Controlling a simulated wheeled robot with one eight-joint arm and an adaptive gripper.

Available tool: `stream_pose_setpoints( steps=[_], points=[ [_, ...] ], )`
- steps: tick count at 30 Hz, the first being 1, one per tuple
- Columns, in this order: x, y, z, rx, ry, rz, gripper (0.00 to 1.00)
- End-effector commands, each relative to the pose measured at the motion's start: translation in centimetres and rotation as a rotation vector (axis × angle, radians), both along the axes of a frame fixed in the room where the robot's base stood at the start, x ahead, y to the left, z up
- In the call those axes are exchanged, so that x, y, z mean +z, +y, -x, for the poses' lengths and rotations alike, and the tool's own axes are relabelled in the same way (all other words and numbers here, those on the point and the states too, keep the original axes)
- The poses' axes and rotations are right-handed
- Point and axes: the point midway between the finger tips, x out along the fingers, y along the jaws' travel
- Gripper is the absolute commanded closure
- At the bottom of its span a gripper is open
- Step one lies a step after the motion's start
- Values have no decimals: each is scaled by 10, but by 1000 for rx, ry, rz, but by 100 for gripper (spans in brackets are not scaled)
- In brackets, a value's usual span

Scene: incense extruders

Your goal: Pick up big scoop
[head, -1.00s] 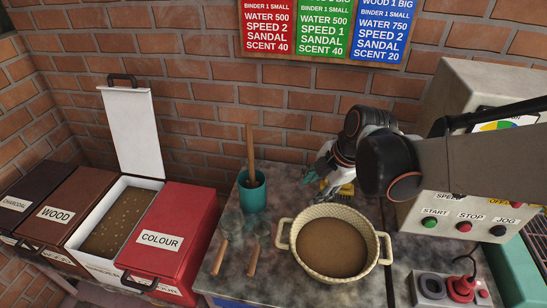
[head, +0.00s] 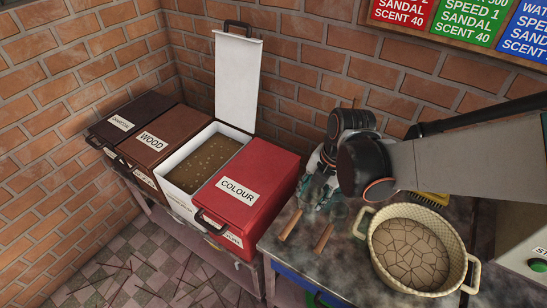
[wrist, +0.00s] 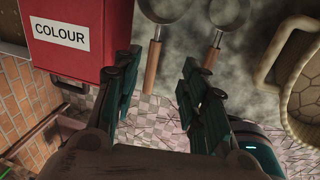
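Two scoops with wooden handles lie side by side on the dark worktop. The left one, the big scoop, has the wider metal bowl (wrist: 165,8); its handle (wrist: 152,66) also shows in the head view (head: 291,224). The small scoop (wrist: 211,56) lies to its right and also shows in the head view (head: 323,238). My gripper (wrist: 161,60) is open and empty. In the wrist view the big scoop's handle appears between its fingers; whether they are level with it I cannot tell. In the head view my gripper (head: 325,190) partly covers the scoop bowls.
A two-handled basket (head: 373,236) with a brown, cracked mass stands right of the scoops. The red COLOUR box (head: 254,187) stands close on the left, beside an open-lidded white box (head: 175,178). A yellow object (head: 434,198) lies behind the basket.

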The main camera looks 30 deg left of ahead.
Motion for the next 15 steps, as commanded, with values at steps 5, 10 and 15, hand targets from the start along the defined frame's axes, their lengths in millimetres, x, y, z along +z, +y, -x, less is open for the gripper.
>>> stream_pose_setpoints(
  steps=[5,10,15],
  points=[
    [-18,13,24,47,0,3,60],
    [-51,20,23,45,0,2,60],
    [-74,24,21,43,0,2,60]
  ],
)
